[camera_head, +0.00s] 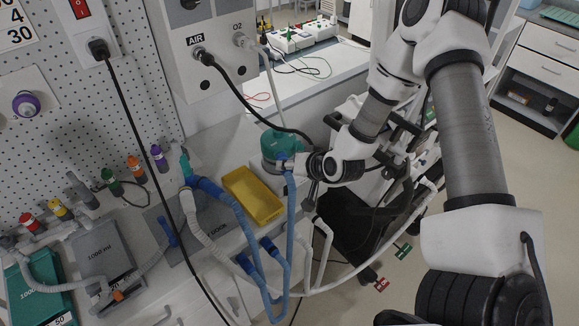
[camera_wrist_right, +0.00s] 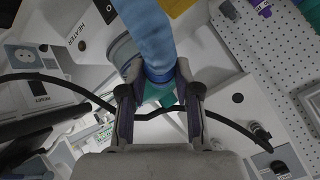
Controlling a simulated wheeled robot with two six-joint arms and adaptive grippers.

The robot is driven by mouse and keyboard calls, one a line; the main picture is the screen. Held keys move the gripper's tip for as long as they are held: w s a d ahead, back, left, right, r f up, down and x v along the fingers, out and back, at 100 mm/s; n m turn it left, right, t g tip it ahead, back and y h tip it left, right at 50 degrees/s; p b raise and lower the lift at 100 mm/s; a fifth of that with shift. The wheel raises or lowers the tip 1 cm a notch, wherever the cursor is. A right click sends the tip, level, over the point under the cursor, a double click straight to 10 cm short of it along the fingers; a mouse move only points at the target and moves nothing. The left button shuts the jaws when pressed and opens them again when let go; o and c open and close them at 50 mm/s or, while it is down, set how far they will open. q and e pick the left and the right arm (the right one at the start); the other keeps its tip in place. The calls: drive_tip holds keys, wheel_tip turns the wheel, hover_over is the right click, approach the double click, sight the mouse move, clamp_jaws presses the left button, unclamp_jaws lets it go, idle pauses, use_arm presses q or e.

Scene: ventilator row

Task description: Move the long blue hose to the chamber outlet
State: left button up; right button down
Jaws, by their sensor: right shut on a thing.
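The long blue hose (camera_head: 290,215) hangs in a loop below my right gripper (camera_head: 297,167), which is shut on its upper end. In the right wrist view the hose (camera_wrist_right: 147,32) runs from the top down to a darker blue cuff (camera_wrist_right: 158,74) between the fingers of the gripper (camera_wrist_right: 157,98). The teal-topped chamber (camera_head: 275,143) is directly behind and beside the gripper. Teal also shows behind the cuff in the wrist view. The outlet is hidden, so I cannot tell whether the hose end touches it. My left gripper is not in view.
A black cable (camera_head: 240,98) runs from the AIR socket towards the gripper and crosses behind the fingers in the wrist view. A yellow tray (camera_head: 254,196), a white hose (camera_head: 207,238) and other blue hose ends (camera_head: 270,247) crowd the nearby counter. A pegboard (camera_head: 70,75) stands left.

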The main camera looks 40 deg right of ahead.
idle(0.3)
drive_tip(key=c, duration=0.7)
unclamp_jaws()
drive_tip(key=shift+c, duration=0.2)
drive_tip(key=v, duration=0.8)
drive_tip(key=s+a+f+n+g+b, duration=0.2)
drive_tip(key=s+f+g+b, duration=0.15)
drive_tip(key=f, duration=0.55)
drive_tip(key=s+a+f+n+g+b, duration=0.2)
drive_tip(key=s+f, duration=0.3)
drive_tip(key=f, duration=0.4)
drive_tip(key=s+a+f+n+g+h+b, duration=0.1)
drive_tip(key=s+a+f+g, duration=0.3)
drive_tip(key=s+f, duration=0.7)
drive_tip(key=s+a+n+b, duration=0.1)
drive_tip(key=s+a, duration=0.1)
drive_tip(key=shift+s+h, duration=0.3)
